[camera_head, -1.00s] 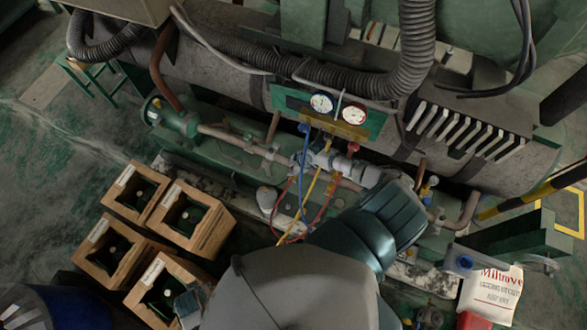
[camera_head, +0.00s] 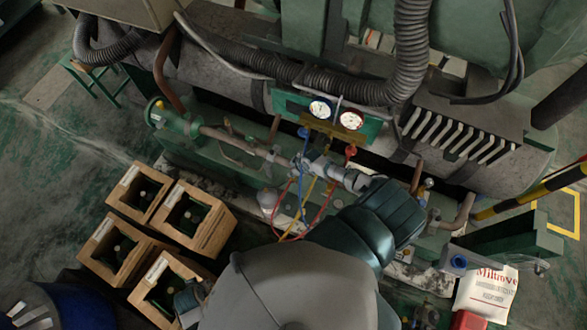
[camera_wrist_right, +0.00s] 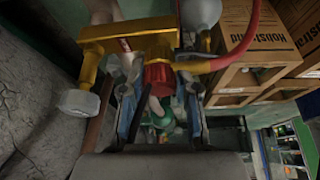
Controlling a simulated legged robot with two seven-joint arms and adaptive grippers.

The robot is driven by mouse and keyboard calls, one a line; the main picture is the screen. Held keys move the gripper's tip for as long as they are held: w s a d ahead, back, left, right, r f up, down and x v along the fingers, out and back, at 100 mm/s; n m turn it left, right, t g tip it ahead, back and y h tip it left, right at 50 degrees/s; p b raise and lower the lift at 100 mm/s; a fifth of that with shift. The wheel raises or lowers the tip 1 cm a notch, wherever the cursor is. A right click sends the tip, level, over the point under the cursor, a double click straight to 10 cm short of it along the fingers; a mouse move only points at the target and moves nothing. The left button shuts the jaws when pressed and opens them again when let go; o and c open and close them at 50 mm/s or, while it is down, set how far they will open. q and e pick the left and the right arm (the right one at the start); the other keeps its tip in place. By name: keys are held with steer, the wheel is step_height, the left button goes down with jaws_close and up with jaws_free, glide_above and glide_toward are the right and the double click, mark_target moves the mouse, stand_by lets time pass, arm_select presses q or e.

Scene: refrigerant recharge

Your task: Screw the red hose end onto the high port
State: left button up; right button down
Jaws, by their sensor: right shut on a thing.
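The red hose end (camera_wrist_right: 158,75) is a ribbed red collar in the right wrist view, with the red hose (camera_wrist_right: 240,42) curving off to the right. It lies against a brass-yellow fitting (camera_wrist_right: 115,40) that carries a grey cap (camera_wrist_right: 78,104). I cannot tell whether that fitting is the high port or whether any thread is engaged. My right gripper (camera_wrist_right: 162,115) is shut on the red hose end, one finger on each side. In the head view my right gripper (camera_head: 325,166) is at the pipe below the gauges. My left gripper (camera_head: 190,299) shows only partly at the bottom; its fingers are unclear.
A gauge manifold (camera_head: 335,113) with two dials hangs above my right gripper. Blue, yellow and red hoses (camera_head: 299,208) hang below it. Several wooden crates (camera_head: 193,218) stand on the left floor. Pipes and machinery crowd the right; a white bag (camera_head: 487,292) lies at lower right.

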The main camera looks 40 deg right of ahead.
steer(key=shift+s+f+m, duration=0.2)
steer(key=shift+s+m, duration=0.05)
steer(key=shift+m, duration=0.05)
steer(key=shift+p, duration=0.3)
steer(key=c, duration=0.8)
jaws_free()
steer(key=shift+w, duration=0.15)
steer(key=shift+r, duration=0.2)
steer(key=shift+w+r+p, duration=0.1)
steer(key=shift+r+p, duration=2.15)
steer(key=shift+p, duration=0.15)
